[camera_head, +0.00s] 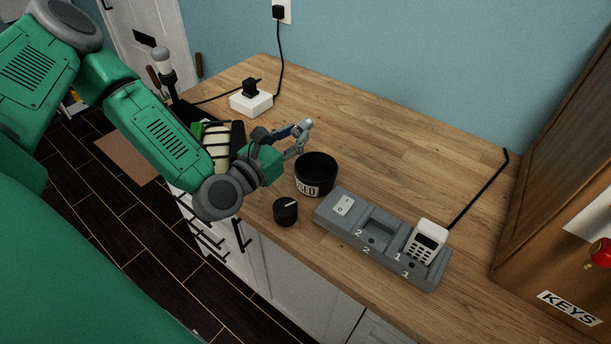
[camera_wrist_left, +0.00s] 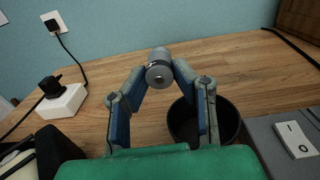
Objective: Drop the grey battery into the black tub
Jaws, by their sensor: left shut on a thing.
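The grey battery (camera_wrist_left: 159,68) is a short cylinder pinched between the two fingertips of my left gripper (camera_wrist_left: 157,76) in the left wrist view. In the head view my left gripper (camera_head: 301,130) is above the counter, just behind and left of the black tub's opening; the battery is hard to make out there. The black tub (camera_head: 316,182) is round, open and upright, with a white label partly reading "SED". It also shows in the left wrist view (camera_wrist_left: 231,122), right of and below the battery, partly hidden by a finger. My right gripper is not in view.
A grey charging dock (camera_head: 333,214) with a white switch stands right of the tub, holding a white handset (camera_head: 426,241). A white power strip (camera_head: 251,103) lies behind.

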